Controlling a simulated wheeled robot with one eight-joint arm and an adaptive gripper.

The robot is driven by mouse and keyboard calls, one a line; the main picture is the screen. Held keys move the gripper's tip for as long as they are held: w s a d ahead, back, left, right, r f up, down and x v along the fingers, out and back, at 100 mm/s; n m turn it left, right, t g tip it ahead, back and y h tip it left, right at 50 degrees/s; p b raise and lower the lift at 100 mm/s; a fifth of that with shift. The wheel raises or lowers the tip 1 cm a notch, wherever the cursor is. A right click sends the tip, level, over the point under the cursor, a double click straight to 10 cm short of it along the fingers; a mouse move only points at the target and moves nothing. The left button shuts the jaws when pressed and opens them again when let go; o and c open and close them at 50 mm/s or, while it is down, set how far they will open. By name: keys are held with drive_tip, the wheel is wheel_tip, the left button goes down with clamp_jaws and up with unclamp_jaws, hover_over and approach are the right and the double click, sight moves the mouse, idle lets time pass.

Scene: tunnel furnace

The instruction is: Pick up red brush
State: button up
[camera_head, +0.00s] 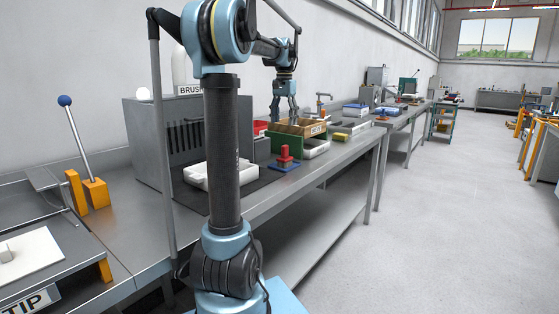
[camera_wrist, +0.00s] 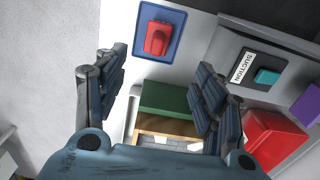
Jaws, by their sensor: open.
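A red piece (camera_head: 285,153) stands on a small blue base (camera_head: 284,166) near the bench's front edge. The same red piece (camera_wrist: 157,38) lies toward the top of the wrist view on a blue plate (camera_wrist: 177,21). I cannot tell for sure that it is the red brush; no bristles show. My gripper (camera_head: 285,110) hangs pointing down over the wooden box (camera_head: 312,130), behind the red piece in the head view. In the wrist view my gripper's fingers (camera_wrist: 162,70) are spread apart with nothing between them touching. The wooden box's contents are mostly hidden.
A green panel (camera_head: 284,142) stands between the box and the red piece. A white tray (camera_head: 193,175) and a grey slotted cabinet (camera_head: 148,145) stand to the left.

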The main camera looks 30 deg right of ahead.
hover_over(285, 158)
drive_tip(key=w, duration=0.2)
drive_tip(key=f, duration=1.1)
drive_tip(key=shift+d+f, duration=0.1)
drive_tip(key=shift+d, duration=0.15)
drive_tip(key=shift+s+d+f, duration=0.1)
drive_tip(key=shift+f, duration=1.45)
drive_tip(key=shift+s+f, duration=0.1)
drive_tip(key=shift+f, duration=1.4)
drive_tip(key=c, duration=1.2)
